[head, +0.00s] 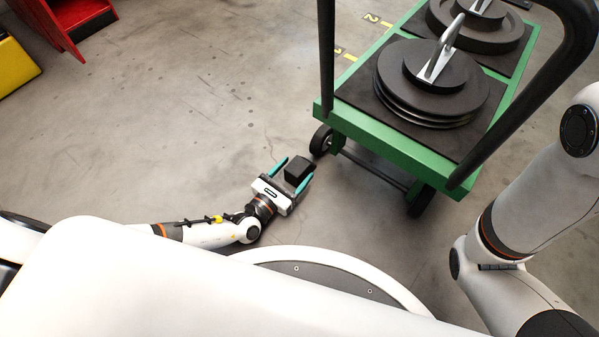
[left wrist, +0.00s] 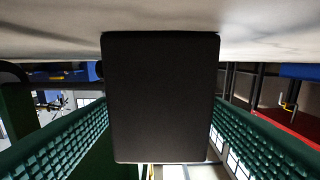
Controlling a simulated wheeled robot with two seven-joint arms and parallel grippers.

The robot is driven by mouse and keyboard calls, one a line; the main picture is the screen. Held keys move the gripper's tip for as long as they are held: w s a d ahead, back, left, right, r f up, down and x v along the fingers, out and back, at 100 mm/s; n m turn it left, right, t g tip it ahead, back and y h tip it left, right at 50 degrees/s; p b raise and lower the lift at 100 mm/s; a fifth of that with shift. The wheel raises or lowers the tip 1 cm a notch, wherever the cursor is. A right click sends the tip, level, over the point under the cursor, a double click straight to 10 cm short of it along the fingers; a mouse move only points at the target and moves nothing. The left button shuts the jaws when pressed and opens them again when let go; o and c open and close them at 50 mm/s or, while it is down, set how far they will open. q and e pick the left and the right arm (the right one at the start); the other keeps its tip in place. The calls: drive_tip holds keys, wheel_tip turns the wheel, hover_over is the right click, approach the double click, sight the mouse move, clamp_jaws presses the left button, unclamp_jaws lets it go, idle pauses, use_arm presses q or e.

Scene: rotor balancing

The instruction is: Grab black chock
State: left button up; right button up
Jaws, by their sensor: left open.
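The black chock (head: 298,170) is a small dark block on the floor near the front left wheel of the green cart. My left gripper (head: 293,170) is open low at the floor, with one teal finger on each side of the chock. In the left wrist view the chock (left wrist: 160,97) fills the middle between the two teal ridged fingers. A narrow gap seems to show beside it, and I cannot tell whether either finger touches it. My right gripper is not in view; only part of my right arm shows at the right.
The green cart (head: 395,148) carries stacked black discs (head: 432,85) with metal handles. Its front left wheel (head: 321,140) stands close to the chock. A red stand (head: 65,28) and a yellow object (head: 14,66) are at the upper left. The floor between is clear.

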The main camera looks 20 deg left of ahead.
use_arm(q)
drive_tip(key=shift+b+x, duration=0.35)
drive_tip(key=shift+x, duration=1.1)
drive_tip(key=c, duration=1.3)
